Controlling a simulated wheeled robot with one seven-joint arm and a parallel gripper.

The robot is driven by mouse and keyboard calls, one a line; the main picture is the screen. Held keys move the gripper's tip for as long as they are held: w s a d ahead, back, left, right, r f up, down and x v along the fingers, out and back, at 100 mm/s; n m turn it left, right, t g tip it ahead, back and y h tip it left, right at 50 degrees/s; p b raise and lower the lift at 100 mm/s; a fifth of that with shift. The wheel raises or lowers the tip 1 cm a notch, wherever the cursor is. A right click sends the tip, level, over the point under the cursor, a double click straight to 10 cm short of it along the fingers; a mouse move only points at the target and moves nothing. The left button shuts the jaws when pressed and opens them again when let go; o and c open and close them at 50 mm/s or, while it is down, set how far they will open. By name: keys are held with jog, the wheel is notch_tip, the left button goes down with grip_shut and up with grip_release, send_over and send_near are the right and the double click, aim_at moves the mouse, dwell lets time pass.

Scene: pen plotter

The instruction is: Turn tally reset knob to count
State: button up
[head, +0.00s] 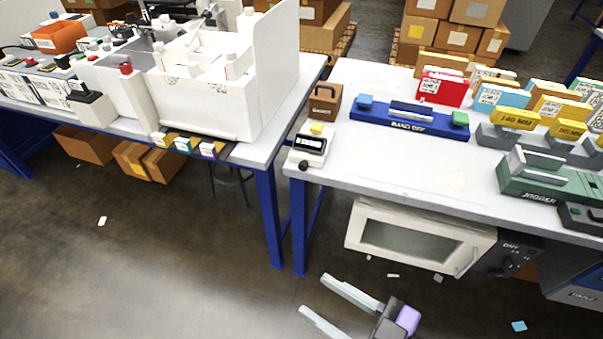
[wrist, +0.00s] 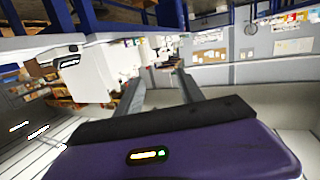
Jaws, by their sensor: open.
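A small white box with a dark display, which looks like the tally counter (head: 311,144), sits at the front left corner of the right-hand table. A round black knob (head: 303,166) shows low on its front; its pointer and markings are too small to read. My gripper (head: 314,293) is open and empty, below and in front of that table, well apart from the counter. In the wrist view my gripper (wrist: 158,84) has its two fingers spread with nothing between them. I cannot make out the knob in the wrist view.
The right-hand table (head: 400,185) also holds a brown box (head: 325,102), a blue binding device (head: 410,120) and a green jogger (head: 550,187). Floor in front is mostly clear.

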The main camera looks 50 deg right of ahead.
aim_at(302, 167)
jog(key=w+d+f+h+b, duration=0.15)
jog(key=w+f, duration=0.25)
jog(key=w, duration=0.4)
jog(key=w+d+f+g+h+b, duration=0.1)
jog(key=w+f+b, duration=0.2)
jog(key=w+f, duration=0.35)
jog(key=w+d+f+h+b, duration=0.2)
jog(key=w+f, duration=0.1)
jog(key=w, duration=0.7)
jog(key=w+d+r+m+g+h+b, duration=0.1)
jog(key=w+d+m+g+h, duration=0.15)
jog(key=d+m+h, duration=0.2)
jog(key=w+d+r+m+g+h+b, duration=0.1)
jog(key=w+d+r+m+g+h, duration=0.15)
jog(key=d, duration=0.35)
jog(key=s+d+m+g+h, duration=0.5)
jog(key=s+d+m+h, duration=0.1)
jog(key=m, duration=0.2)
jog(key=shift+w+r+p+x, duration=0.1)
jog(key=shift+p+x, duration=0.15)
jog(key=shift+x, duration=1.4)
jog(key=shift+w+r+p+x, duration=0.15)
jog(key=shift+p+x, duration=0.1)
jog(key=shift+x, duration=1.4)
jog(key=shift+a, duration=0.1)
grip_shut()
